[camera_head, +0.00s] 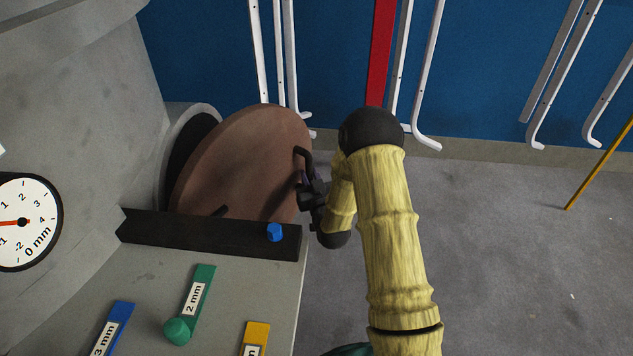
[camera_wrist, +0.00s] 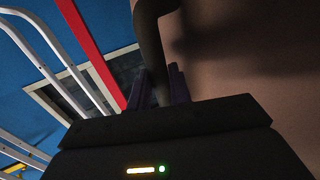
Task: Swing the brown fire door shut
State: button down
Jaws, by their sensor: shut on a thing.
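The brown fire door (camera_head: 250,160) is a round disc standing ajar in front of a dark round opening (camera_head: 188,150) with a grey rim. A black curved handle (camera_head: 303,156) sticks out near the door's right edge. My gripper (camera_head: 306,186) is at the door's right side, shut on the handle. In the wrist view the dark handle (camera_wrist: 152,45) rises from between my gripper's fingers (camera_wrist: 160,88), with the brown door face (camera_wrist: 250,60) close on the right. The lower part of the door is hidden behind a black bar.
The black bar (camera_head: 210,235) with a blue knob (camera_head: 274,232) runs below the door. A grey bench holds green (camera_head: 200,290), blue (camera_head: 115,325) and yellow (camera_head: 256,338) labelled tags. A dial gauge (camera_head: 22,222) is at left. White chair frames (camera_head: 405,60) hang behind; open floor lies right.

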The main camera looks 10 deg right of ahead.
aim_at(294, 168)
jog(key=shift+w+a+b, duration=0.7)
jog(key=shift+w+a, duration=1.45)
jog(key=shift+w, duration=0.15)
jog(key=c, duration=1.2)
grip_release()
jog(key=shift+s, duration=0.1)
jog(key=shift+d, duration=0.2)
